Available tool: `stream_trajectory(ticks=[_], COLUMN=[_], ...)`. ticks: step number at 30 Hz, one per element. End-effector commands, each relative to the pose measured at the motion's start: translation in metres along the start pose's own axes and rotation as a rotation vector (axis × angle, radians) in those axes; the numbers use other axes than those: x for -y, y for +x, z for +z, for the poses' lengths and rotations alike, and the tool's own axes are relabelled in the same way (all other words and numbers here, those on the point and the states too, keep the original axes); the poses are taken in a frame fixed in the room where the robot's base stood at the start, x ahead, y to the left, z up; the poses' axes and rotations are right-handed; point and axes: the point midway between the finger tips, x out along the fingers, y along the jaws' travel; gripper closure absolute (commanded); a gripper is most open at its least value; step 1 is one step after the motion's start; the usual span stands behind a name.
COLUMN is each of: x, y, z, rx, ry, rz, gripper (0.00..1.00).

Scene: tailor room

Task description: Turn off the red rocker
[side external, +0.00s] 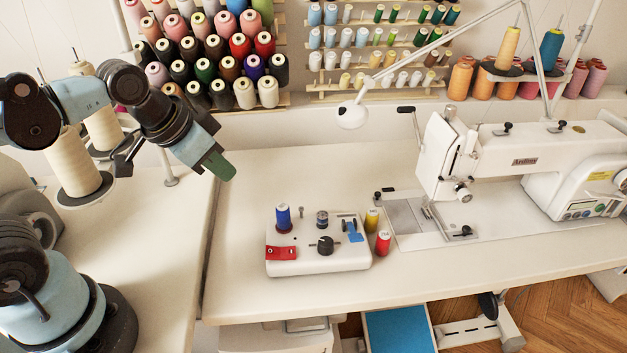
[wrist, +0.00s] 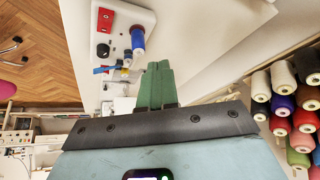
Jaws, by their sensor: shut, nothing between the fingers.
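The red rocker (side external: 281,253) is on the front left of a white control box (side external: 330,266), which stands on the sewing table. In the wrist view the red rocker (wrist: 105,20) shows near the top, on the white box (wrist: 121,22). Which way the rocker is tipped is too small to tell. My gripper (side external: 226,172) is shut and empty, with green fingers, above the table's left edge. It is up and to the left of the box, well apart from the rocker. In the wrist view its closed fingers (wrist: 158,68) point towards the box side.
The box also carries a blue spool (side external: 283,216), a black knob (side external: 325,245) and a blue switch (side external: 355,232). Yellow and red spools (side external: 383,243) stand at its right, beside the sewing machine (side external: 520,165). A large cream spool (side external: 72,165) is near my arm. Table left of the box is clear.

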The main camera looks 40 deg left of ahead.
Motion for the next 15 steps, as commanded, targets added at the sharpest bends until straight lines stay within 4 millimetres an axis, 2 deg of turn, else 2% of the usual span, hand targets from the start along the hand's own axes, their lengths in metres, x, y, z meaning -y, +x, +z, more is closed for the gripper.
stream_trajectory(ticks=[3, 9, 15], x=[-0.023, -0.055, -0.070], y=[-0.004, -0.010, -0.013], z=[-0.009, -0.017, -0.019], rx=[0.091, 0.211, 0.265], ry=[0.174, 0.431, 0.557], rz=[0.073, 0.192, 0.255], gripper=[1.00, 1.00, 1.00])
